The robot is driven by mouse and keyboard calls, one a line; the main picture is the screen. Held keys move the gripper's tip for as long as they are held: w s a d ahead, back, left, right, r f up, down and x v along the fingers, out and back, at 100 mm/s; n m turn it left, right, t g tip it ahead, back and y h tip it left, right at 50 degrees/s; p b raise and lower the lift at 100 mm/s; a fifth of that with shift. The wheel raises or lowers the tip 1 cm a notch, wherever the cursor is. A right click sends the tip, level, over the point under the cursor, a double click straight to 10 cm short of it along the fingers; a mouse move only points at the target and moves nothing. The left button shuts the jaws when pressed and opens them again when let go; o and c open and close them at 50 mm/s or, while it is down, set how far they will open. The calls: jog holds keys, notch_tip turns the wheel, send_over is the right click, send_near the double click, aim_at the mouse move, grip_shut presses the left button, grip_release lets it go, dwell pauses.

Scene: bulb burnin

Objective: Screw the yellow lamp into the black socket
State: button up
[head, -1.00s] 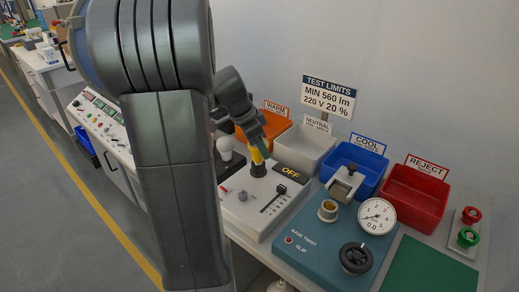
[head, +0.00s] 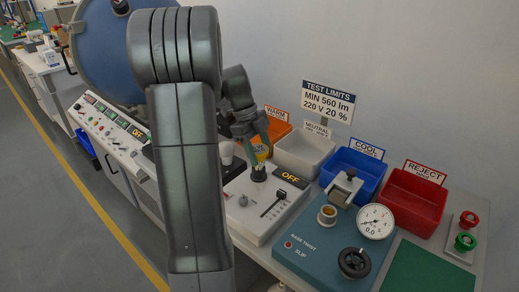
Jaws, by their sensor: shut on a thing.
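The yellow lamp (head: 262,153) shows as a small patch between the fingers of my gripper (head: 260,146), which is shut on it. My gripper points down, above the black socket (head: 258,173). The socket stands on the white test panel (head: 243,214), left of a display (head: 291,178) reading OFF. The fingers hide much of the lamp. I cannot tell whether its base touches the socket or sits in it.
A white bulb (head: 227,152) stands left of the socket. Behind are an orange WARM bin (head: 279,128), a pale NEUTRAL bin (head: 304,154), a blue COOL bin (head: 352,170) and a red REJECT bin (head: 412,200). A teal base-twist unit (head: 310,262) stands right.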

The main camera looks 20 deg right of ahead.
jog(key=o, duration=0.9)
jog(key=shift+c, duration=0.2)
